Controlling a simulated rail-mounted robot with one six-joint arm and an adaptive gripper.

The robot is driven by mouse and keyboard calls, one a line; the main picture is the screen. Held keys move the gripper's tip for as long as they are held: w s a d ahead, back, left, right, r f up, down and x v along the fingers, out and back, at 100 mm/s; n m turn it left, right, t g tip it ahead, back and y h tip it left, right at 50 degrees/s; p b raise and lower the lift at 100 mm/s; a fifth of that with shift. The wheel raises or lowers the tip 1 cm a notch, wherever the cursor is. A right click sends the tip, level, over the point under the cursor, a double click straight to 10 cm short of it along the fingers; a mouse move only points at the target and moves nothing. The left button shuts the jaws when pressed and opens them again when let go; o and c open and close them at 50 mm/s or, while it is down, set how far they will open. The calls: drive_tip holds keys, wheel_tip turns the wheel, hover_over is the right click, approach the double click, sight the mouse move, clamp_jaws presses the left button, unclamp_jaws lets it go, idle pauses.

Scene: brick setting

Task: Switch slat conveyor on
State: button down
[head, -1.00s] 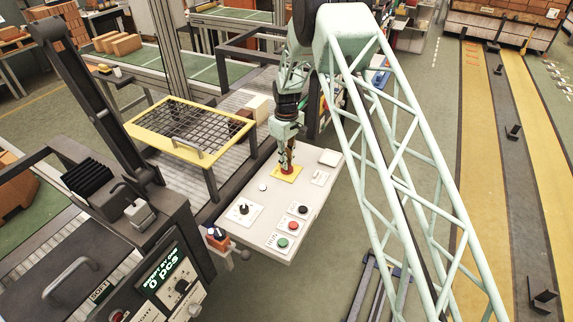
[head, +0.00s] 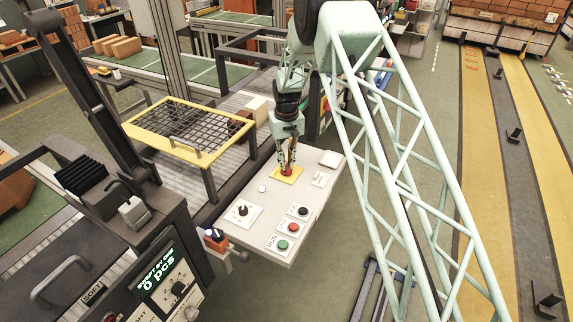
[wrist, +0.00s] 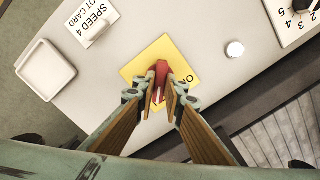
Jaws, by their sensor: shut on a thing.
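A red rotary switch (wrist: 161,70) stands on a yellow plate (wrist: 139,67) on the pale grey control panel (wrist: 108,68). The letters "ON" show on the plate's right side in the wrist view. My gripper (wrist: 162,93) is shut on the red switch, with a finger on each side of it. In the head view my gripper (head: 288,166) reaches down onto the yellow plate (head: 291,178), and its fingers hide much of the switch. The slat conveyor (head: 229,147) runs behind the panel, partly under a yellow-framed mesh guard (head: 158,115).
The panel also carries a black selector knob (head: 242,210), a red button (head: 293,227), a green button (head: 282,245) and a black button (head: 303,211). A white tray (wrist: 45,70) and a "SPEED 4" card slot (wrist: 93,25) lie close to my gripper. A counter console (head: 163,277) stands at the left.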

idle(0.3)
drive_tip(key=c, duration=2.7)
unclamp_jaws()
drive_tip(key=shift+r, duration=0.1)
wheel_tip(320, 180, up, 12)
drive_tip(key=shift+f, duration=0.1)
